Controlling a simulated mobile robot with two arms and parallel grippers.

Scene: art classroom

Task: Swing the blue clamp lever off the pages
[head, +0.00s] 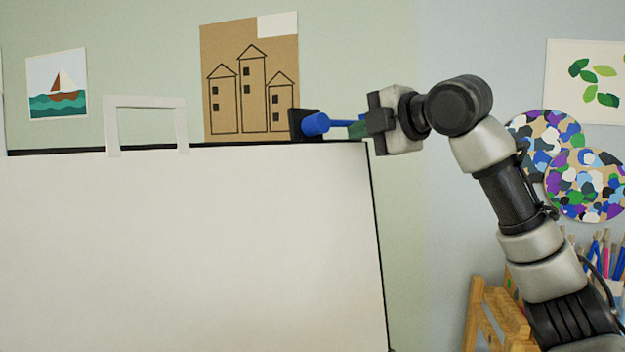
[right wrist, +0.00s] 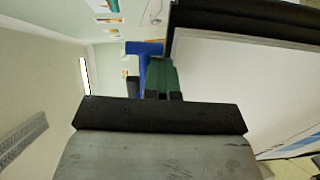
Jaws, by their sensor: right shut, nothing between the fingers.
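The blue clamp lever (head: 317,123) sits at the top right corner of the white pages (head: 200,240), in front of a black clamp block (head: 298,126). A thin blue part of it reaches right toward my right gripper (head: 357,130). That gripper is shut and empty, its green fingertips close beside the lever's right end. In the right wrist view the blue lever (right wrist: 143,48) stands just left of the shut green fingertips (right wrist: 160,77); I cannot tell whether they touch. The pages' edge shows at the right there. My left gripper is out of view.
A black bar (head: 60,152) runs along the pages' top, with a pale handle-like frame (head: 146,101) over it. Pictures hang on the wall behind. A wooden easel (head: 490,315) and brushes (head: 603,252) stand at the lower right. Open room lies right of the pages.

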